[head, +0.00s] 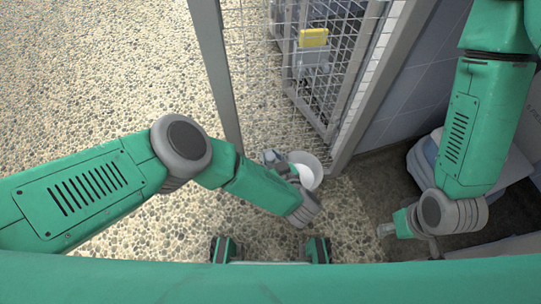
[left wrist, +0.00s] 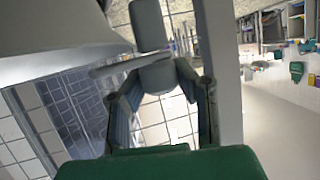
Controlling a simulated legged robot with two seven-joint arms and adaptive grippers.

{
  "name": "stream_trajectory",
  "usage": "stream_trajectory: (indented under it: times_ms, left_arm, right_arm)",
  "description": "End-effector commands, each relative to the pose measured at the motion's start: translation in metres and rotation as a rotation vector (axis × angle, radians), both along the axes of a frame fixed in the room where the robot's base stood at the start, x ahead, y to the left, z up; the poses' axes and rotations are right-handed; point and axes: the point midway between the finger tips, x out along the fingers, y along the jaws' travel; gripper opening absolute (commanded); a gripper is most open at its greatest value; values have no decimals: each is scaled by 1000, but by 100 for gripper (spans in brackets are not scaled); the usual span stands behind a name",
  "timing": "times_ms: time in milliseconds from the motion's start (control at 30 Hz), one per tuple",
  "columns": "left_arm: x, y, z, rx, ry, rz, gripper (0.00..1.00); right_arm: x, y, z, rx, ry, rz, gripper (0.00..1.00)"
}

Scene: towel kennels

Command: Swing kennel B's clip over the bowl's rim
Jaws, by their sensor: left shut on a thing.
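A white bowl (head: 306,170) is at the foot of the wire mesh kennel door (head: 262,90). In the left wrist view a pale curved surface, probably the bowl (left wrist: 60,28), fills the upper left. My left gripper (head: 272,158) is beside the bowl, on its left. In the left wrist view the gripper (left wrist: 162,85) has its fingers on both sides of a grey block, apparently the clip (left wrist: 157,74). A thin grey bar reaches left from it towards the bowl; I cannot tell if it crosses the rim. My right gripper (head: 387,230) is at lower right, its fingers unclear.
A grey door post (head: 215,75) stands left of the mesh. A yellow card (head: 313,37) hangs behind the mesh; no letter is readable. A pale bin or box (head: 425,165) is by the tiled wall at right. Pebbled floor (head: 80,70) is clear at left.

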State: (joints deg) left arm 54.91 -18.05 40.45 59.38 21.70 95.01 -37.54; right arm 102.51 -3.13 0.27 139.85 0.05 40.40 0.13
Motion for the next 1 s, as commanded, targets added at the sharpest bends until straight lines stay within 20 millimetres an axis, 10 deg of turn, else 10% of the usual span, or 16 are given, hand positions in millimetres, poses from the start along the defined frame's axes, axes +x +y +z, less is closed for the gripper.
stream_trajectory:
  times_ms: [267,300,333,667,1000]
  left_arm:
    - [-1,-1,-1,-2,4,-1,0]
    - [-1,-1,-1,-2,3,-2,34]
    - [-1,-1,-1,-2,3,-2,36]
    - [0,-1,4,-2,2,-2,36]
    - [1,-1,59,-1,1,-4,36]
  right_arm:
    - [0,0,0,0,0,0,40]
    - [0,0,0,0,0,0,40]
    - [0,0,0,0,0,0,40]
    - [-1,0,1,-1,-2,0,40]
    - [-1,0,1,-1,-2,0,40]
